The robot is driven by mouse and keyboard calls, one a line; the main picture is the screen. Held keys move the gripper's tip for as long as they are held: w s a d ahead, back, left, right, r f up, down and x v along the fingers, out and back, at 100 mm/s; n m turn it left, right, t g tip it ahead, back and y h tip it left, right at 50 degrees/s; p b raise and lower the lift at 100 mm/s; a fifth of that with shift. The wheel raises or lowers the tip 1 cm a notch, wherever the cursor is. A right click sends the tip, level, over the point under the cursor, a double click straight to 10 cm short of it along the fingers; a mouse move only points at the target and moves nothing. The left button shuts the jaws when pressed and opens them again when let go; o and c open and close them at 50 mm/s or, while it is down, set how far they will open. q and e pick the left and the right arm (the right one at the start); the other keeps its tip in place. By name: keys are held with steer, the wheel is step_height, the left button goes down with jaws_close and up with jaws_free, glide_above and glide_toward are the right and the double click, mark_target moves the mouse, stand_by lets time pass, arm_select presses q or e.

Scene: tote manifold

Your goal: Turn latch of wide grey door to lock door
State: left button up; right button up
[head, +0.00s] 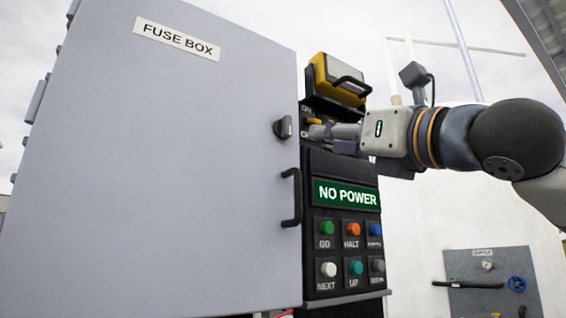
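The wide grey door (170,170), labelled "FUSE BOX", fills the left half of the head view. Its small dark latch knob (283,127) is near the door's right edge, above a black pull handle (292,198). I cannot tell whether the door is fully closed. My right gripper (318,133) comes in from the right, with its fingers pointing left towards the latch. It is just right of the door's edge, in front of the ON/OFF switch area, and appears apart from the latch. Whether its fingers are open is unclear. My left gripper is out of view.
A control panel beside the door has a green "NO POWER" sign (347,194) and several coloured buttons. A yellow-and-black unit (340,80) sits above my gripper. A grey wall panel with a blue valve wheel (517,284) is at the lower right. The space before the door looks clear.

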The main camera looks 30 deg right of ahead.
mark_target(290, 128)
steer(key=x, duration=0.7)
steer(key=r+x, duration=0.1)
steer(key=x, duration=0.3)
steer(key=shift+a+r, duration=0.1)
steer(key=shift+r, duration=0.15)
jaws_close()
